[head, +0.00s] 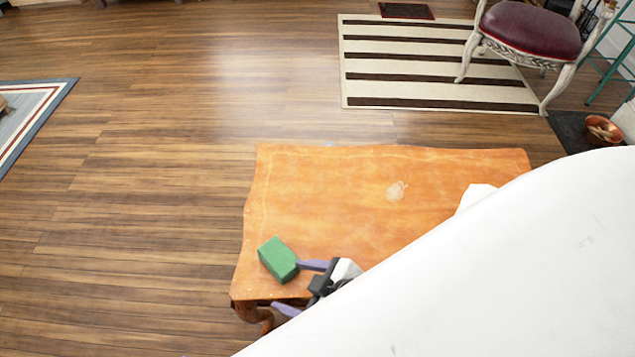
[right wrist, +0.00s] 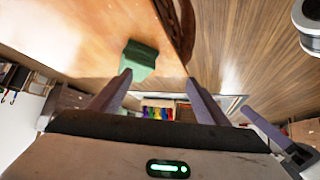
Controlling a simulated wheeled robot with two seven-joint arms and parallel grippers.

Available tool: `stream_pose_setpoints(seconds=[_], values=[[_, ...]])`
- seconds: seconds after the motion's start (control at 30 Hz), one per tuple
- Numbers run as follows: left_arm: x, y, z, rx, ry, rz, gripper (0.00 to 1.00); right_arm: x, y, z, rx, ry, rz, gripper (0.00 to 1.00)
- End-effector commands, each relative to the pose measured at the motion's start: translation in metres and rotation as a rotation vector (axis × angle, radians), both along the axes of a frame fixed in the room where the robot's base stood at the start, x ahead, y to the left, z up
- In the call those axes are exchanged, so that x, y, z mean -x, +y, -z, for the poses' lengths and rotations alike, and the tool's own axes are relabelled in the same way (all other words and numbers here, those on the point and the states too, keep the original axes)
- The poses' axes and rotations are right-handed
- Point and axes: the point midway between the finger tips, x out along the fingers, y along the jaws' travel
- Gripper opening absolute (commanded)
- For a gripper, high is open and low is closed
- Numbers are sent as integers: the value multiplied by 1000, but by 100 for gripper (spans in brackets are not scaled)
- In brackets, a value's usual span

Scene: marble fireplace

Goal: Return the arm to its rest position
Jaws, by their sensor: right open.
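A green block (head: 278,260) lies on the orange wooden table (head: 330,205) near its front left corner. My right gripper (head: 288,285) is open, with its purple fingers apart and nothing between them. One fingertip overlaps the block's edge in the head view; I cannot tell if they touch. In the right wrist view the block (right wrist: 138,62) is beyond the left fingertip, outside the gap of the gripper (right wrist: 160,78). My white right arm (head: 500,270) hides the table's right front part. Another purple finger (right wrist: 265,128), seemingly my left gripper's, shows at the right; its jaws cannot be judged.
A white object (head: 474,197), partly hidden by my arm, is at the table's right side. A chair with a dark red seat (head: 530,30) stands by a striped rug (head: 425,75). A copper bowl (head: 602,130) is at the far right. The wooden floor (head: 150,190) to the left is clear.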

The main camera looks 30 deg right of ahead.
Motion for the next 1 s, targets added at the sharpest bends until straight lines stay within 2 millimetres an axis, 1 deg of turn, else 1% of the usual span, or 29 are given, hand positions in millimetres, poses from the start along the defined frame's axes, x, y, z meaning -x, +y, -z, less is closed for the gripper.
stream_pose_setpoints(seconds=[0.03,0.1,0.2,0.53,0.67,0.77,1.0], values=[[0,0,-1,0,-2,0,0,12,-12,4,-44,21,93,69],[-1,0,-2,1,-3,0,0,20,-25,6,-90,33,190,69],[-1,0,-2,1,-5,0,0,26,-36,6,-127,39,263,69],[-1,0,-4,1,-4,0,0,27,-37,4,-136,41,278,69],[0,1,-20,-1,1,-2,0,28,-38,-10,-133,45,280,69],[3,2,-36,-6,8,-4,0,29,-40,-28,-130,48,283,69],[4,2,-37,-6,9,-4,0,29,-40,-29,-129,48,284,69]])
